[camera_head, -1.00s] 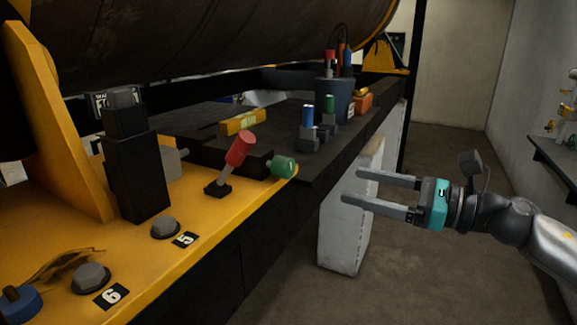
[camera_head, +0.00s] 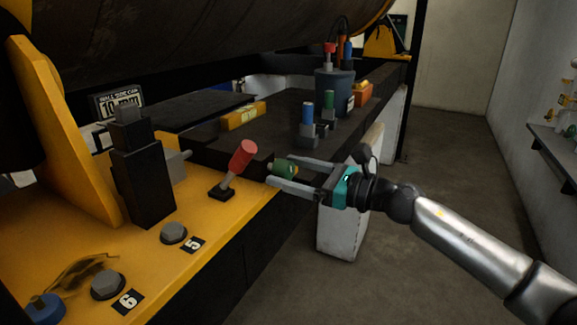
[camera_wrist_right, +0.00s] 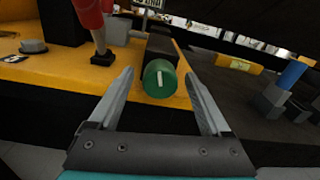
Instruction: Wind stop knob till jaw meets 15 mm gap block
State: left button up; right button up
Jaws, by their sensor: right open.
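The green knob (camera_head: 284,169) with a white mark on its face sits on the end of a dark block (camera_head: 254,166) at the bench's front edge. It also shows in the wrist view (camera_wrist_right: 159,80). My right gripper (camera_head: 280,171) is open, one finger on each side of the knob, with visible gaps in the wrist view (camera_wrist_right: 160,76). A yellow labelled block (camera_head: 243,116) lies on the dark bench top behind; I cannot read its label. A grey piece (camera_head: 175,166) shows behind the black stepped post; I cannot tell if it is the jaw. My left gripper is out of view.
A red-handled lever (camera_head: 242,156) stands just left of the knob. Grey hex bolts (camera_head: 174,233) and a black stepped post (camera_head: 145,180) are further left. Blue- and green-topped pieces (camera_head: 308,118) and a dark cup (camera_head: 335,88) stand behind. Floor at right is open.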

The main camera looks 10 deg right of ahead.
jog(key=shift+w+a, duration=0.15)
jog(key=shift+a, duration=0.1)
jog(key=shift+c, duration=0.4)
grip_shut()
